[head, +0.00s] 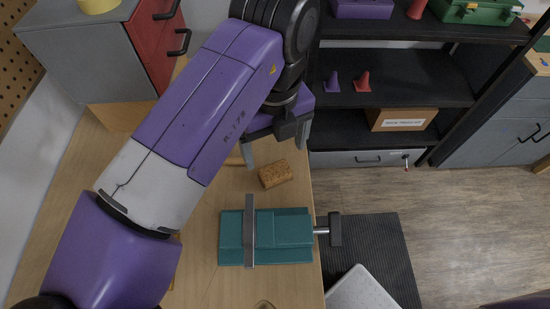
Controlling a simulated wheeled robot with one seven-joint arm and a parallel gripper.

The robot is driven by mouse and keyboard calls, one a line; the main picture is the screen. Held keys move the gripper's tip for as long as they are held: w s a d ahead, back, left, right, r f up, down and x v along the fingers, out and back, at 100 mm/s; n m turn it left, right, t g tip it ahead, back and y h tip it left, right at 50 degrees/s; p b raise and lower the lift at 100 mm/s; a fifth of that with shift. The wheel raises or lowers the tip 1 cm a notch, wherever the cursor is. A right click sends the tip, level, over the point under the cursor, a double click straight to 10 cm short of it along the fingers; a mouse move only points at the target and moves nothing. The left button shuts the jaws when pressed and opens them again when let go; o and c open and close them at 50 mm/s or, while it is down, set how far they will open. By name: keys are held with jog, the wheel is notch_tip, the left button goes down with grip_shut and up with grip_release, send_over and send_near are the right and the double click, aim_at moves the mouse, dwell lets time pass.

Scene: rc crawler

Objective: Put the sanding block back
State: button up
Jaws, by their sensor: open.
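The sanding block is probably the small tan, speckled block (275,174) lying on the wooden workbench (207,255), near its right edge. My gripper (278,148) is above the bench, just beyond the block in the head view. Its two grey fingers are spread apart with nothing between them. The gripper looks apart from the block, though its exact height is hard to tell. My arm hides part of the bench and whatever lies beneath it.
A teal vise (285,237) stands close to the block on the bench. A black shelf (390,80) holds small cones, a purple box, a green toolbox (476,11) and a cardboard box (402,119). A red-fronted grey cabinet (85,60) stands at upper left.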

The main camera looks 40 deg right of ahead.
jog(key=shift+r, duration=1.65)
